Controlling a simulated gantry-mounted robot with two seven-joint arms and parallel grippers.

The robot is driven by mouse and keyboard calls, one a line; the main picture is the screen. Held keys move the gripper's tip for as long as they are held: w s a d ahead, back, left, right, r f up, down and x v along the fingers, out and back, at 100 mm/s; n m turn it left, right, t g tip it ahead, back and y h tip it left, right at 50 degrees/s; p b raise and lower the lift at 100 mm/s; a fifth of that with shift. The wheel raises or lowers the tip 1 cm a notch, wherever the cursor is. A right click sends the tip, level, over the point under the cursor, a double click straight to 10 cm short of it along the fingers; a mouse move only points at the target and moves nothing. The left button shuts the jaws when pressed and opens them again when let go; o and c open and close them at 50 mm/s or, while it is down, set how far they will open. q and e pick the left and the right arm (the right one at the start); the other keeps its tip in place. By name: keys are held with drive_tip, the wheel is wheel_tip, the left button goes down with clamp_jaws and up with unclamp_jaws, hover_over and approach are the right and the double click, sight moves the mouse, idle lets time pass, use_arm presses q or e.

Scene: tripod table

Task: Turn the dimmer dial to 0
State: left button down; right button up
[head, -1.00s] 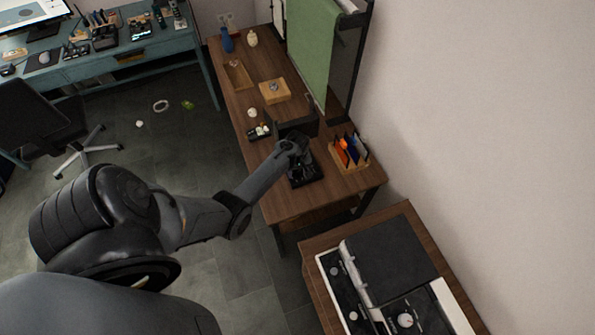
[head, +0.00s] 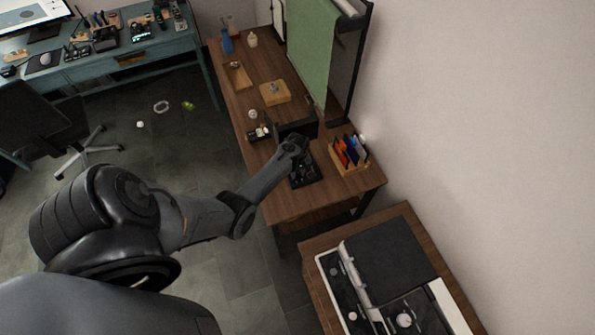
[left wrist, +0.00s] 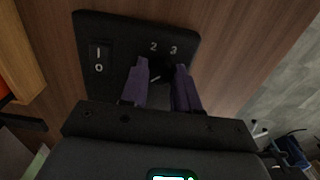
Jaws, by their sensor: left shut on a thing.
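The black dimmer panel (left wrist: 118,32) lies on the wooden table in the left wrist view, with a rocker switch (left wrist: 98,58) marked I and O at its left. The numbers 2 and 3 show on its face; the other markings are hidden. My left gripper (left wrist: 160,75) has its two purple fingers over the panel, shut on the dial between them, which is mostly hidden. A short pale mark shows between the fingers. In the head view the left gripper (head: 296,160) is over the black panel (head: 306,176) near the table's front end. My right gripper is not in view.
The wooden table (head: 290,205) also holds a holder with colourful items (head: 349,154) right of the panel, a small black tray (head: 259,134), and a wooden box (head: 274,93). A green cloth (head: 311,50) hangs behind. A unit with knobs (head: 390,262) stands at front right.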

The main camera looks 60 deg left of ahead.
sight(297, 174)
use_arm(q)
drive_tip(key=c, duration=0.8)
unclamp_jaws()
drive_tip(key=shift+r, duration=0.35)
wheel_tip(297, 174, up, 10)
drive_tip(key=shift+r+p, duration=0.1)
drive_tip(key=shift+p, duration=0.85)
